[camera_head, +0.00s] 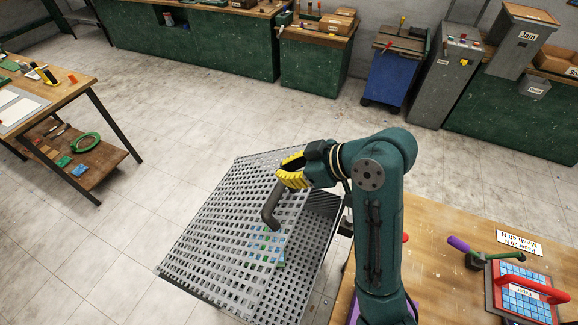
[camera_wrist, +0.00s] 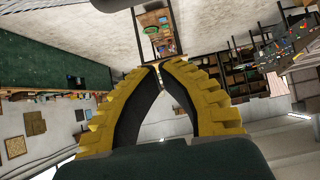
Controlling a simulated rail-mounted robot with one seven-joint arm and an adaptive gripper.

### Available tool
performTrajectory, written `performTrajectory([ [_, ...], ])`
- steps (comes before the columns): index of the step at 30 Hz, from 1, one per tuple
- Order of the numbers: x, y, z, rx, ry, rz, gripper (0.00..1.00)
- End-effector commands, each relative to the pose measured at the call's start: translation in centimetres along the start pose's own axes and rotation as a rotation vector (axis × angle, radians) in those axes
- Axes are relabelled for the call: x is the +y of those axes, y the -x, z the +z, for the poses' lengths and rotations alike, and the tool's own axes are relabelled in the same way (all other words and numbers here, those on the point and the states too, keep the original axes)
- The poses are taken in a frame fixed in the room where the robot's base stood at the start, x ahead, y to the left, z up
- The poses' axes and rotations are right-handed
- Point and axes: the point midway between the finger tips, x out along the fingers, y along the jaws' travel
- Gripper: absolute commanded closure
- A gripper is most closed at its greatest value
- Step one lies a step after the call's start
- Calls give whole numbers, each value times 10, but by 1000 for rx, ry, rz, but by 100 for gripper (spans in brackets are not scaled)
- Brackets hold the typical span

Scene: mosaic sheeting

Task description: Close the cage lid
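The cage lid (camera_head: 225,215) is a grey perforated metal panel. It covers the left and middle of the cage and looks tilted; its exact angle is hard to tell. A dark grey bent handle (camera_head: 271,212) stands on it. My gripper (camera_head: 286,178), with yellow fingers, is at the handle's upper end; I cannot tell if they touch. A blue-green mosaic sheet (camera_head: 266,245) shows through the mesh.
A workbench (camera_head: 85,85) is at the left. Green cabinets and a blue cart (camera_head: 392,78) line the back. The floor between is clear.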

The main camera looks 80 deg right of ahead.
Motion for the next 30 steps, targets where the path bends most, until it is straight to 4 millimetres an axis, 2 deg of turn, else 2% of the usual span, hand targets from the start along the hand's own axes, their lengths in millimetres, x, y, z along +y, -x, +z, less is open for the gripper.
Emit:
performTrajectory([
  [8, -1, -61, -2, -2, 2, -3, 100],
  [9, -1, -66, 4, -4, -1, -1, 100],
  [12, 0, -68, 22, -2, -2, 1, 100],
  [16, 0, -71, 34, -1, 0, 0, 100],
  [30, 0, -74, 41, 6, 1, 2, 100],
])
